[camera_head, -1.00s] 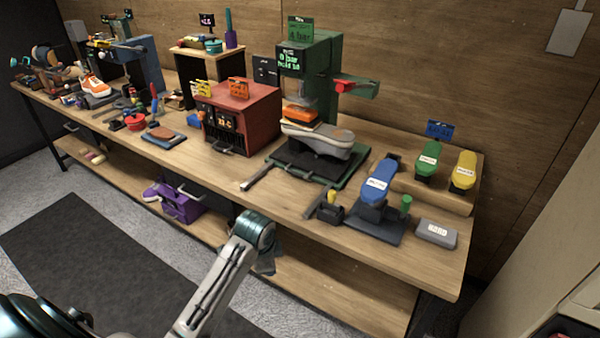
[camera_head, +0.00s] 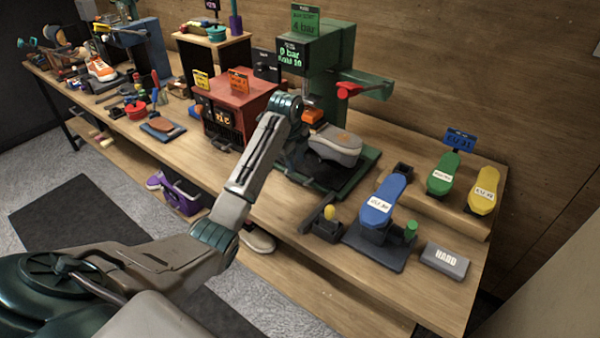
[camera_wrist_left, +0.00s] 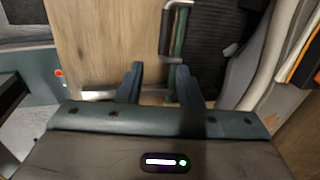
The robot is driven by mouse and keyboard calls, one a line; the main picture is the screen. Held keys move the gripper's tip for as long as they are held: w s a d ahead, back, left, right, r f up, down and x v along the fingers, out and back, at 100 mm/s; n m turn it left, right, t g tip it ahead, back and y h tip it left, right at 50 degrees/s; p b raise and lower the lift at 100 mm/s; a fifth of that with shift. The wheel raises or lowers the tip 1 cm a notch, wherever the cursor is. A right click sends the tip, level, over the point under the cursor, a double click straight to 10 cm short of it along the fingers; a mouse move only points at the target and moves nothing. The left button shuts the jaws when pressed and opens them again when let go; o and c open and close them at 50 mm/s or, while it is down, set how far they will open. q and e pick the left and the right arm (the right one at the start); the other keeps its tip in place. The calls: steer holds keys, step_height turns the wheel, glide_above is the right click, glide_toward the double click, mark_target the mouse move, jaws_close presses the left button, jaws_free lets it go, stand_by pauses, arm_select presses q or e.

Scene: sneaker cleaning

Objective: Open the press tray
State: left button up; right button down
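The press (camera_head: 330,45) is a green machine with a red-handled lever at the back of the bench. Its dark press tray (camera_head: 355,185) with a green rim sticks out in front, bearing a grey shoe (camera_head: 335,146). A metal handle (camera_wrist_left: 166,30) beside the green rim lies just beyond the fingertips. My right gripper is out of view.
A red box-shaped heater (camera_head: 240,95) stands left of the press. To the right are a stand with a blue sole form (camera_head: 383,200), a small holder (camera_head: 327,228) and a grey block (camera_head: 445,261). The bench's front edge runs below my arm.

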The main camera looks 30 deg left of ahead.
mark_target(299, 181)
arm_select(q)
steer(key=f, duration=0.2)
steer(key=w+f, duration=0.1)
steer(key=f, duration=0.1)
steer(key=w+f+p, duration=0.1)
steer(key=f, duration=0.1)
steer(key=shift+f, duration=0.9)
steer(key=shift+f, duration=0.1)
jaws_close()
